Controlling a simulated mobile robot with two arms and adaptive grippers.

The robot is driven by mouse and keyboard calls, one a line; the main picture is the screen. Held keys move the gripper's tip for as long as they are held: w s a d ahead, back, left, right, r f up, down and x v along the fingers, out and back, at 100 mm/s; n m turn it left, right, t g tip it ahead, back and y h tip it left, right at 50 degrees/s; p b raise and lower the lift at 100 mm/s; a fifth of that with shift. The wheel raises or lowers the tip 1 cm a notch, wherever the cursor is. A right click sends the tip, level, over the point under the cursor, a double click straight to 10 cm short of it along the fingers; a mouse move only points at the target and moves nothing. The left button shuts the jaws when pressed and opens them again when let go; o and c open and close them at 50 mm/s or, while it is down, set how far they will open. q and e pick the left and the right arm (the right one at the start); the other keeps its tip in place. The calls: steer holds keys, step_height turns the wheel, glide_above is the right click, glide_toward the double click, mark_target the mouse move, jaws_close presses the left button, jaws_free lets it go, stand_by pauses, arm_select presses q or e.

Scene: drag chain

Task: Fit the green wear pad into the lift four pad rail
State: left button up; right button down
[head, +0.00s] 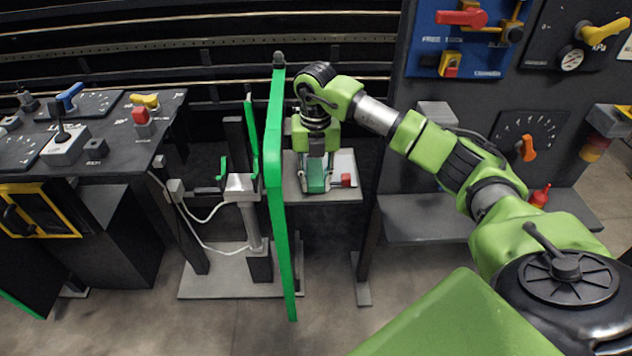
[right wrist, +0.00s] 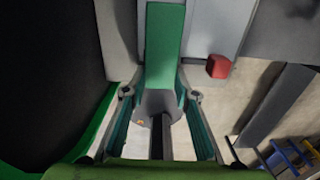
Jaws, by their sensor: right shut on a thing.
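The green wear pad (right wrist: 165,45) is a flat, long green strip in the right wrist view, reaching up from between the fingertips. My right gripper (right wrist: 160,95) is shut on its near end. In the head view my right gripper (head: 316,187) points down over a small grey table (head: 345,197), with the green pad (head: 317,174) between its fingers. Whether the pad touches the surface below cannot be told. I cannot make out for certain which part is the lift four pad rail. My left gripper is not in view.
A tall green-edged panel (head: 275,190) stands just left of the gripper. A red block (head: 346,180) lies on the small table, right of the gripper. Left of the panel is a grey post (head: 248,215) with cables. A control desk (head: 165,120) stands further left.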

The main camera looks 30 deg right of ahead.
mark_target(316, 176)
steer(key=shift+w+d, duration=0.5)
steer(key=shift+w, duration=0.3)
steer(key=c, duration=1.5)
jaws_free()
steer(key=shift+r, duration=0.1)
step_height(316, 176, up, 12)
steer(key=shift+f, duration=0.15)
